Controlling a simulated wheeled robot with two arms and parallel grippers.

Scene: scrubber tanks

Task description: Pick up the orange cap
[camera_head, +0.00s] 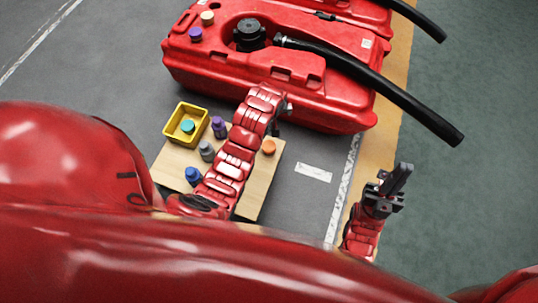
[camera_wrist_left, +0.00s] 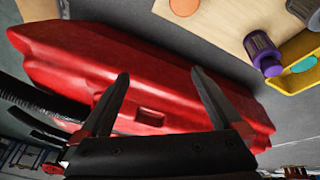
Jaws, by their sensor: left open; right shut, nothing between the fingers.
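The orange cap (camera_head: 268,147) lies on the right part of a light wooden board (camera_head: 255,190), just right of my left arm. The cap (camera_wrist_left: 184,6) also shows at the top edge of the left wrist view, partly cut off. My left gripper (camera_wrist_left: 160,78) is open and empty, its fingers over the red tank and apart from the cap. In the head view its fingers are mostly hidden behind the arm, near the tank's front edge. My right gripper (camera_head: 398,180) is shut and empty, raised to the right of the board.
A yellow bin (camera_head: 172,130) holding a teal cap (camera_head: 187,127) stands on the board. Purple (camera_head: 218,127), grey (camera_head: 207,151) and blue (camera_head: 193,176) bottles stand nearby. A red tank (camera_head: 330,105) with a black hose (camera_head: 400,95) lies behind.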

